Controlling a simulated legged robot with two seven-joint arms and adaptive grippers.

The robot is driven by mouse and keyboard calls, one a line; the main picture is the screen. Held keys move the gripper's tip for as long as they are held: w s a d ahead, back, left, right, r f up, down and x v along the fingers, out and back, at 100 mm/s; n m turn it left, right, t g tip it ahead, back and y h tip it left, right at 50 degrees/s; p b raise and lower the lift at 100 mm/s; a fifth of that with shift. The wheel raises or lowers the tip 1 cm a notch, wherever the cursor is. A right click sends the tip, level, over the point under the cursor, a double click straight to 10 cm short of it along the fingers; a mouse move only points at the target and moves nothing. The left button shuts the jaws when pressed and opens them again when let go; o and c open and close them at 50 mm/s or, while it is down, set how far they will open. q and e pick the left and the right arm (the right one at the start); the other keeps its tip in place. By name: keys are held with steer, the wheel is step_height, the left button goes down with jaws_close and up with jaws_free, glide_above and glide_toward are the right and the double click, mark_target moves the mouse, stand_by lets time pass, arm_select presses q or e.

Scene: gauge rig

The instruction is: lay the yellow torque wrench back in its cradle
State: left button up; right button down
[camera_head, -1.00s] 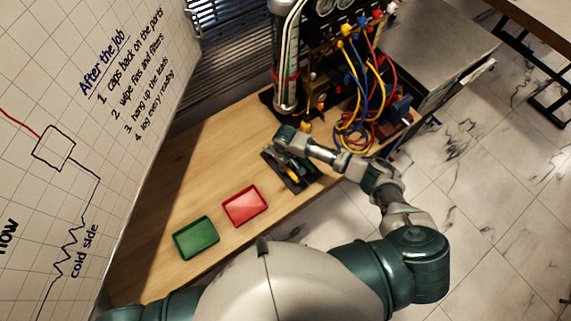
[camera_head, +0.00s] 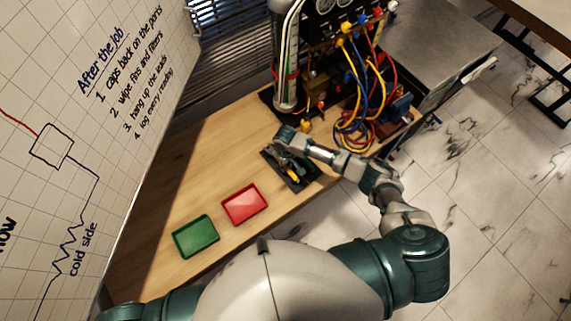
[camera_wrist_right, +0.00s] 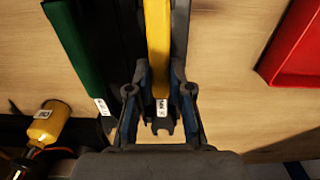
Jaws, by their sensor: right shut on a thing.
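The yellow torque wrench (camera_wrist_right: 158,38) runs lengthwise between the fingers of my right gripper (camera_wrist_right: 160,88), which is shut on it. In the head view, the right gripper (camera_head: 281,151) is over the dark cradle (camera_head: 299,184) on the bench, and a bit of the yellow wrench (camera_head: 293,175) shows there. In the wrist view, the wrench is over a dark strip of the cradle (camera_wrist_right: 181,30); I cannot tell whether it rests in it. A green wrench (camera_wrist_right: 76,48) lies to its left, tilted against it. My left gripper is not in view.
A red tray (camera_head: 244,205) and a green tray (camera_head: 196,237) sit on the wooden bench (camera_head: 160,215), left of the cradle. A gauge rig with coloured hoses (camera_head: 355,100) stands behind and right. A yellow-capped fitting (camera_wrist_right: 47,122) is near the gripper.

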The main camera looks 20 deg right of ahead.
steer(key=shift+f, duration=0.1)
steer(key=c, duration=1)
jaws_free()
step_height(320, 180, up, 12)
steer(key=shift+f, duration=0.1)
